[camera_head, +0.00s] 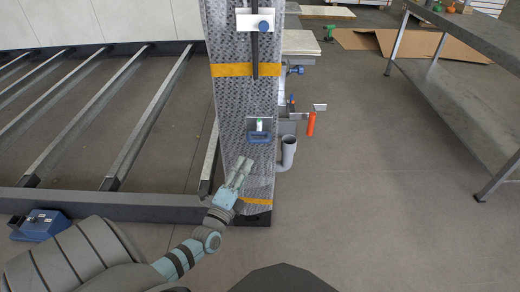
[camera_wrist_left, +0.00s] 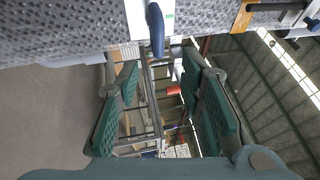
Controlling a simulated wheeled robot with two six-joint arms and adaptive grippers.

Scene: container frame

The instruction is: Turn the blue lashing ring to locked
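The blue lashing ring (camera_head: 259,137) sits on a small grey-white plate on the patterned upright post (camera_head: 230,105), between two orange bands. In the left wrist view the blue ring (camera_wrist_left: 156,30) shows at the top middle, edge-on against its pale plate (camera_wrist_left: 176,14). My left gripper (camera_head: 243,165) is just below the ring in the head view, apart from it as far as I can tell. In the left wrist view its two green-padded fingers (camera_wrist_left: 165,110) are spread wide with nothing between them. My right gripper is not in view.
A blue knob (camera_head: 263,26) is higher on the post. An orange handle (camera_head: 311,123) and a grey pipe (camera_head: 288,151) stick out right of it. A steel frame (camera_head: 110,206) lies left, with a blue box (camera_head: 40,226) in front. A grey table (camera_head: 460,100) stands right; floor between is clear.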

